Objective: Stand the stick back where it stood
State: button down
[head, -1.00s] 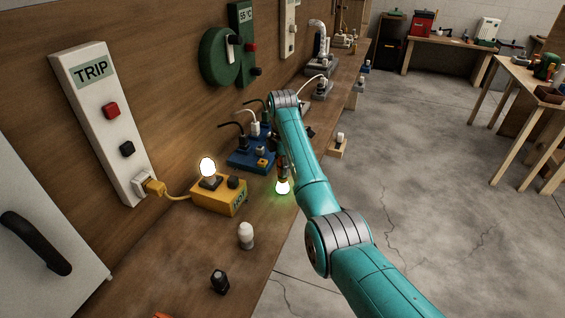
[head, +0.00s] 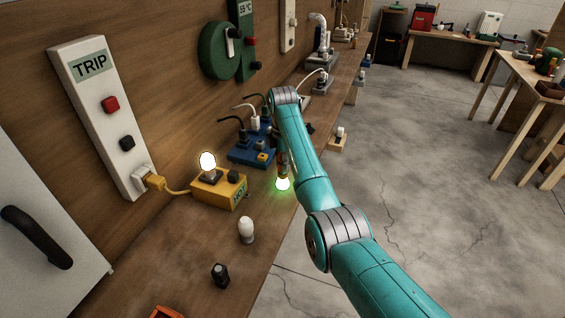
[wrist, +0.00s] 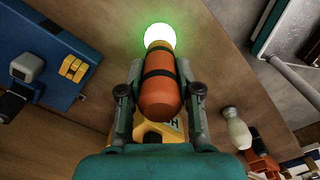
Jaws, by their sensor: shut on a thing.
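The stick (wrist: 158,92) has an orange body with black bands and a bulb at one end that glows white-green. My gripper (wrist: 160,88) is shut on its body, one finger on each side. In the head view the stick (head: 282,163) hangs with its glowing end down, beside the wooden bench (head: 215,255) edge and right of the blue box. My arm hides most of the gripper there. I cannot tell whether the glowing end touches the bench. No marked standing place for the stick is clear in view.
A yellow box (head: 219,191) with a lit bulb is plugged into the TRIP panel (head: 98,120). A blue box (head: 247,157) with plugs stands behind it. A white bulb (head: 246,230) and a small black object (head: 220,275) stand nearer. Bench between them is bare.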

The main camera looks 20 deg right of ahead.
jog(key=shift+f, duration=0.1)
jog(key=c, duration=0.7)
grip_release()
jog(key=shift+r, duration=3.75)
